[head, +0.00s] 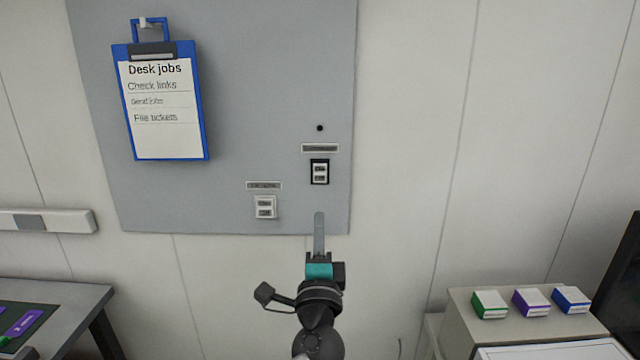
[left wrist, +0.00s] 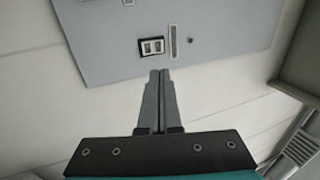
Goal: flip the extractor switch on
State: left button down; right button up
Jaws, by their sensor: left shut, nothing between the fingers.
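A grey wall panel (head: 230,100) carries two switches with labels too small to read, so I cannot tell which is the extractor's. The black-framed switch (head: 320,172) has a label (head: 320,148) and a small dark dot (head: 320,128) above it. It also shows in the left wrist view (left wrist: 151,46). The white-framed switch (head: 265,207) sits lower left under its own label (head: 264,185). My left gripper (head: 319,215) is shut and empty. Its tips (left wrist: 159,73) appear just below the black-framed switch, apart from it. My right gripper is not in view.
A blue clipboard (head: 205,130) hangs on the panel at upper left. A grey desk (head: 85,292) stands at lower left. At lower right, a pale cabinet (head: 470,340) bears green, purple and blue boxes. The wall right of the panel is clear.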

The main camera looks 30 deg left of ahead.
pick_arm(q)
jog(key=shift+w, duration=0.1)
jog(key=p, duration=0.2)
send_near(320, 168)
jog(key=x, duration=0.5)
jog(key=shift+a+r, duration=0.1)
jog(key=shift+r, duration=0.1)
jog(key=shift+x, duration=0.85)
jog(key=shift+w+r+g+p, duration=0.2)
jog(key=shift+r+g+p, duration=0.1)
jog(key=shift+p, duration=0.9)
jog(key=shift+f+h+b, duration=0.25)
jog(key=shift+h+b, duration=0.05)
